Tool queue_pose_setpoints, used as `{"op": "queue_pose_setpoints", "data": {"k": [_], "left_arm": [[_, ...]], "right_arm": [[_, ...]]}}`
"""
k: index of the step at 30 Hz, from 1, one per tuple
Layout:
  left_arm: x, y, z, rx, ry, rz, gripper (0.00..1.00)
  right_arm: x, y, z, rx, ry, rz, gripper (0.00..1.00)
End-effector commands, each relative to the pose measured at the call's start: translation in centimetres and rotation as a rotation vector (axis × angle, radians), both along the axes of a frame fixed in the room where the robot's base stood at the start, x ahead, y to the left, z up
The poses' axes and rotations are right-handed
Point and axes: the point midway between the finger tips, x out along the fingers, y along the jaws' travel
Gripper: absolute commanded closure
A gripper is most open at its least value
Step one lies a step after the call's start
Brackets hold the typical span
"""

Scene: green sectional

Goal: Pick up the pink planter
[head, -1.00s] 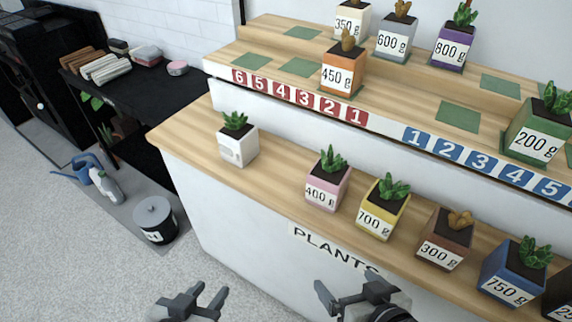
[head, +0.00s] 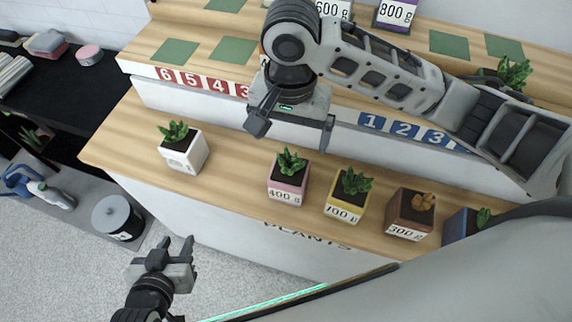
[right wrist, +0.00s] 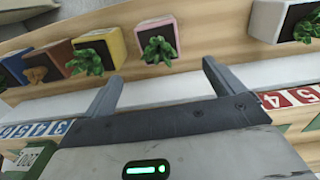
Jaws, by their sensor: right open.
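The pink planter (head: 287,189), labelled 400 g and holding a green succulent, stands upright on the lower wooden shelf (head: 240,160). In the right wrist view the pink planter (right wrist: 155,27) lies beyond the fingertips, roughly between their lines. My right gripper (head: 291,139) is open and empty, above and behind the pink planter and apart from it. Its two fingers also show in the right wrist view (right wrist: 161,70). My left gripper (head: 177,243) looks open and empty, low in front of the counter.
A white planter (head: 186,152) stands left of the pink one, with a gap. A yellow planter (head: 345,205) stands close on its right, then brown (head: 408,222) and blue ones (head: 457,226). The numbered step (head: 200,85) rises behind. My right arm covers much of the right side.

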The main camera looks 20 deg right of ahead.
Motion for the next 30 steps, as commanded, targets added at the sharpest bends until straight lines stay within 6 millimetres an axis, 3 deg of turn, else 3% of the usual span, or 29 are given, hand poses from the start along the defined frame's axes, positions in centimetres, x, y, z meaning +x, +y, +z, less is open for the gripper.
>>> {"op": "queue_pose_setpoints", "data": {"k": [12, 20, 30], "left_arm": [[-0.4, -0.1, -0.8, -0.005, 0.013, -0.001, 0.64], [-0.2, -0.3, -0.4, -0.009, 0.002, -0.003, 0.64], [-0.2, -0.4, -0.7, -0.010, 0.003, -0.004, 0.64]], "right_arm": [[-0.1, 0.0, -8.5, 0.000, 0.001, 0.000, 0.06], [-0.1, 0.0, -10.4, 0.001, 0.000, 0.001, 0.06], [-0.3, 0.1, -14.8, 0.002, -0.001, 0.002, 0.06]]}}
